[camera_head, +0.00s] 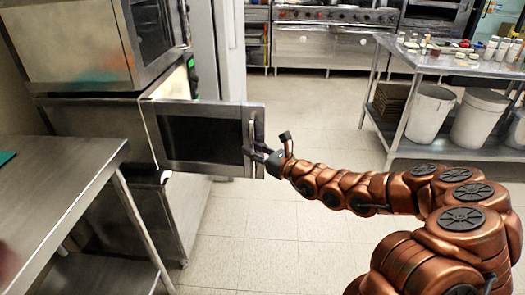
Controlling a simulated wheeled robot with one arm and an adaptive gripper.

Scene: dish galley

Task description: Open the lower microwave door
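The lower microwave (95,125) sits beneath another microwave, at the left. Its door (200,137), with a dark window, stands swung out from the body, with its hinge side at the left. A lit strip of the interior shows above the door's top edge. The vertical door handle (251,133) is near the door's free right edge. My gripper (272,146) is at that edge, with its dark fingers spread apart. One finger reaches left across the lower part of the handle; the other sticks up, right of the door. I cannot tell whether the finger touches the handle.
The upper microwave (85,40) stands on top. A steel table (50,185) is at the left front. At the right, a steel table (440,64) carries jars, with white bins (430,108) below. A range (325,40) stands at the back. The tiled floor between is clear.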

